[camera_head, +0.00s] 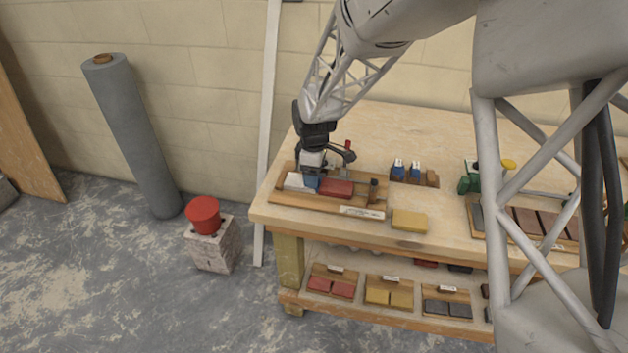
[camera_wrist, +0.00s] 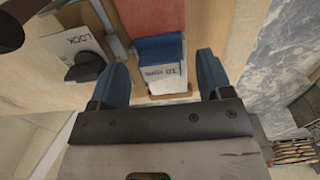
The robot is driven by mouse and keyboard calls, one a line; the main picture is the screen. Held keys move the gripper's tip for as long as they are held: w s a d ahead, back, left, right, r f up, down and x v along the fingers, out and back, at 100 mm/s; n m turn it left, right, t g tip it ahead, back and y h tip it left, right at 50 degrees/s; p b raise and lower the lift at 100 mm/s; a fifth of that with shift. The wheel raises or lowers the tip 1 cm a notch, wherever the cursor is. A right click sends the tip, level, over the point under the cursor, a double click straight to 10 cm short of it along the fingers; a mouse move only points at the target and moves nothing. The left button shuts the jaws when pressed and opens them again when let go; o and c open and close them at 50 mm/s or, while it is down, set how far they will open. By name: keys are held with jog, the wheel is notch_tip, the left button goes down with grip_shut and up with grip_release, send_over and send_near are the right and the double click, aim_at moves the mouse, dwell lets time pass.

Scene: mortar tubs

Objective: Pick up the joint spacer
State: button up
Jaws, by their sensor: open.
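The joint spacer (camera_wrist: 163,68) is a blue block with a white face marked "10 mm". In the wrist view it sits at the end of a red brick (camera_wrist: 150,15), by a wooden ledge. My gripper (camera_wrist: 161,66) is open, with one blue finger on each side of the spacer and gaps showing on both sides. In the head view my gripper (camera_head: 312,182) is low over the wooden board (camera_head: 328,206), between a whitish block and the red brick (camera_head: 337,189). Blue shows there, but I cannot tell spacer from fingers.
A label reading "LOCK" (camera_wrist: 82,42) with a black knob (camera_wrist: 86,66) lies close to the left finger. A rack with two blue pieces (camera_head: 406,170) and a yellow block (camera_head: 409,220) are on the bench to the right. Bare bench top lies behind.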

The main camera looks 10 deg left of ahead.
jog(key=shift+f, duration=0.75)
jog(key=c, duration=1)
jog(key=shift+r, duration=0.1)
jog(key=shift+r, duration=0.65)
notch_tip(320, 180, up, 2)
jog(key=shift+r, duration=0.1)
jog(key=s+d, duration=0.3)
jog(key=s, duration=0.4)
jog(key=s+d+r, duration=0.1)
jog(key=s+d, duration=0.3)
jog(key=s, duration=0.3)
jog(key=shift+d+r, duration=0.15)
jog(key=shift+d, duration=0.1)
jog(key=shift+s, duration=0.1)
